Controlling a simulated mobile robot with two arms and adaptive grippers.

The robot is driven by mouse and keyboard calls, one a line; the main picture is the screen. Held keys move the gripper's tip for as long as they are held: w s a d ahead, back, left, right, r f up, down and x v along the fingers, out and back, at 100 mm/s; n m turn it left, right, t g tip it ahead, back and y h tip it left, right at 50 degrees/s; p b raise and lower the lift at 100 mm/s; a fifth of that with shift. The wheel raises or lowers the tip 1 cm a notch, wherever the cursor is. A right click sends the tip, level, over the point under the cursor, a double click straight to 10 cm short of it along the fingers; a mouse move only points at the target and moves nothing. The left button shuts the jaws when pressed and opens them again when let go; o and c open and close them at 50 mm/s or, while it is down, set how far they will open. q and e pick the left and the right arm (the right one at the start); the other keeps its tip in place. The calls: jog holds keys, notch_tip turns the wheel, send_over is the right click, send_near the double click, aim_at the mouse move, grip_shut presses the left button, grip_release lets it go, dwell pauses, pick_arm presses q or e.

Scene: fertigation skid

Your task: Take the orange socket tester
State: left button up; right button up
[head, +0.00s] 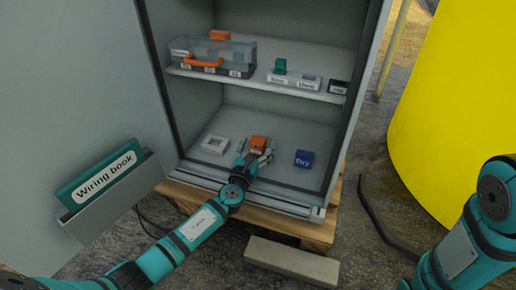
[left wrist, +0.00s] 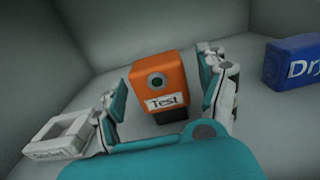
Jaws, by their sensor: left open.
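The orange socket tester (head: 258,143) stands on the bottom floor of the cabinet. In the left wrist view the tester (left wrist: 163,80) has a dark round socket on its face and a white label reading "Test". My left gripper (head: 256,155) reaches into the cabinet and is open. In the left wrist view its fingers (left wrist: 165,98) are spread on either side of the tester, with visible gaps. My right gripper is not in view; only part of my right arm shows at the right edge.
A white frame-like part (head: 215,144) lies left of the tester, and a blue "Dry" box (head: 304,158) lies right. The shelf (head: 250,85) above holds a clear case (head: 212,57) and small parts. The open door carries a wiring book (head: 100,181). A yellow tank (head: 450,110) stands right.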

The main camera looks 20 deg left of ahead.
aim_at(258, 140)
pick_arm(q)
jog(key=shift+w, duration=0.45)
jog(key=c, duration=1.3)
jog(key=shift+r+p, duration=1.6)
jog(key=shift+r, duration=0.1)
jog(key=shift+c, duration=0.2)
